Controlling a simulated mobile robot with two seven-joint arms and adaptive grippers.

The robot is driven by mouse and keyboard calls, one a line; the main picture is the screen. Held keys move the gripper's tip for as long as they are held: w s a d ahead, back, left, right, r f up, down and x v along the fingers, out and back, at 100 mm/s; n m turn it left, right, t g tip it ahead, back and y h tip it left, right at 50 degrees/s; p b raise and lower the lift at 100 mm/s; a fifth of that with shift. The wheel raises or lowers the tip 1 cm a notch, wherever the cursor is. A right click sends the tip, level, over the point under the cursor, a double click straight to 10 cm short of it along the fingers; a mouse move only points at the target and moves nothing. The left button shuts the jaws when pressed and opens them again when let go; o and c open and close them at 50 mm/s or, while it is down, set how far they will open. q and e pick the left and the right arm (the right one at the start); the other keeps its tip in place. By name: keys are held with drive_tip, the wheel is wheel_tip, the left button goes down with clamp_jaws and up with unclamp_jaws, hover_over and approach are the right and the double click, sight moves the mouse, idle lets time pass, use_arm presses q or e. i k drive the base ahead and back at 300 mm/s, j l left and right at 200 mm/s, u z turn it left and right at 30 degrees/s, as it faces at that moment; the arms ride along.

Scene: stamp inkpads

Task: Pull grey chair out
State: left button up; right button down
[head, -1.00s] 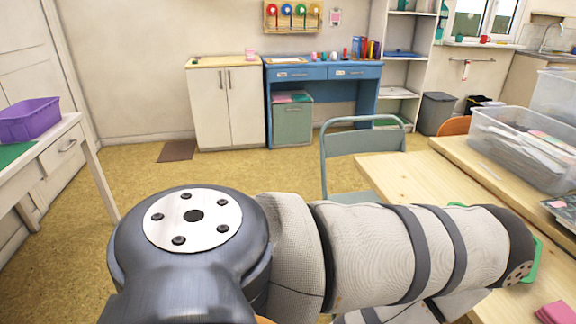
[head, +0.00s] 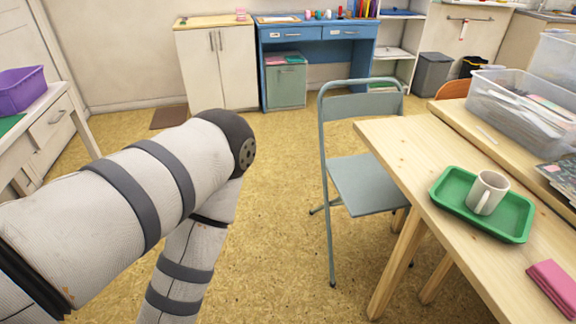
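The grey chair (head: 371,184) is a folding chair with a metal frame and a flat seat. It stands upright at the left edge of the wooden table (head: 404,150), right of the middle in the head view. The right part of its seat lies behind the table corner. My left arm comes in from the left and bends at its elbow to the left of the chair, with a gap of floor between them in the picture. The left gripper is outside the view. The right gripper is not in view either.
On the table are a green tray (head: 452,194) with a white mug (head: 487,192) and a pink item (head: 556,286). A clear bin (head: 520,108) stands behind. The floor (head: 275,215) left of the chair is clear. A blue desk (head: 318,47) stands at the back.

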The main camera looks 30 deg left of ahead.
sight(364, 186)
drive_tip(key=u, duration=0.2)
drive_tip(key=i+j+u, duration=1.15)
drive_tip(key=i, duration=0.15)
drive_tip(key=i+z, duration=0.3)
drive_tip(key=i, duration=0.2)
drive_tip(key=i+j+z, duration=0.1)
drive_tip(key=i+z, duration=0.15)
drive_tip(key=i, duration=0.3)
drive_tip(key=i+j+z, duration=0.3)
drive_tip(key=i, duration=0.2)
drive_tip(key=i+j+z, duration=0.25)
drive_tip(key=i, duration=0.2)
